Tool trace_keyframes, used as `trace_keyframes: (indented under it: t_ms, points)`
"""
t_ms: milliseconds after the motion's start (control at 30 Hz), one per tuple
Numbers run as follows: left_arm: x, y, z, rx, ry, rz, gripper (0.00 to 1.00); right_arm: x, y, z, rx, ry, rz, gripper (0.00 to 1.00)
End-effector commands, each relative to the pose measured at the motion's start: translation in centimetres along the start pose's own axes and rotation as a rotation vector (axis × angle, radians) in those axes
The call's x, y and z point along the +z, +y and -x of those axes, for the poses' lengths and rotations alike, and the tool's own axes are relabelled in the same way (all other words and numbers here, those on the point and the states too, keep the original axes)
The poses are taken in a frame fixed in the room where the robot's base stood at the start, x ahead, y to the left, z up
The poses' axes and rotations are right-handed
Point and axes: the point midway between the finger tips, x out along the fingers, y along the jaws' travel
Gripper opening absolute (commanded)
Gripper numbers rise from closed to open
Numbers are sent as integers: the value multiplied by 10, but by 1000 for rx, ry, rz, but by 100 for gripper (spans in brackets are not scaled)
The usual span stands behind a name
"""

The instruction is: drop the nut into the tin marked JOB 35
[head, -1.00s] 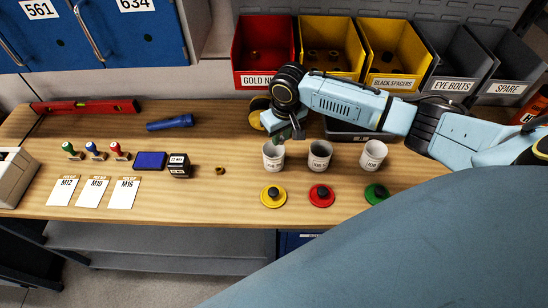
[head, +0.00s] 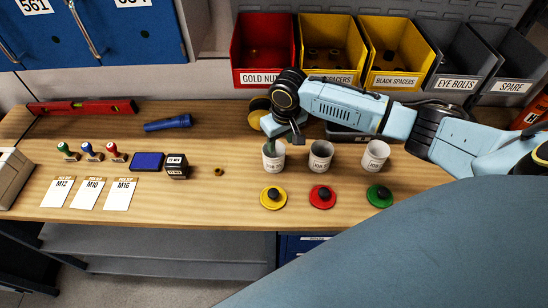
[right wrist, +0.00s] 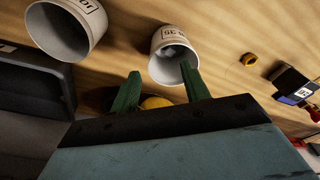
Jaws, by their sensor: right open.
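A small brass-coloured nut (head: 219,171) lies on the bench left of three white tins. It also shows in the right wrist view (right wrist: 249,59). The left tin (head: 272,163) has an upside-down label in the right wrist view (right wrist: 176,36) that seems to end in 35. A pale grey shape lies inside this tin; I cannot tell what it is. My right gripper (head: 271,144) is at the left tin's mouth. In the right wrist view its green fingers (right wrist: 160,70) are apart with nothing between them, one overlapping the tin's rim. My left gripper is out of view.
The middle tin (head: 320,157) and right tin (head: 375,157) stand close by. Yellow (head: 273,197), red (head: 322,196) and green (head: 379,195) lids lie in front. Stamps, cards and a stamped block (head: 176,166) are at left. Bins (head: 263,78) line the back.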

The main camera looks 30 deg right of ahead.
Motion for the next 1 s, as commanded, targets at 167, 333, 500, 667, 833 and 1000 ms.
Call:
trace_keyframes:
  t_ms: [167,333,500,667,833,1000]
  points:
    - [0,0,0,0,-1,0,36,-1,0,19,-1,4,1,46]
    - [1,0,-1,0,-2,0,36,-1,0,56,0,5,1,46]
    - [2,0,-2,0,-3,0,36,-1,0,94,0,5,0,46]
    - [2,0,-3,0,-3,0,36,-1,0,119,0,3,1,46]
    - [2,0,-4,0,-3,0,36,0,0,132,0,2,-1,46]
    - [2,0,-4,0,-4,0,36,0,0,134,0,1,-1,46]
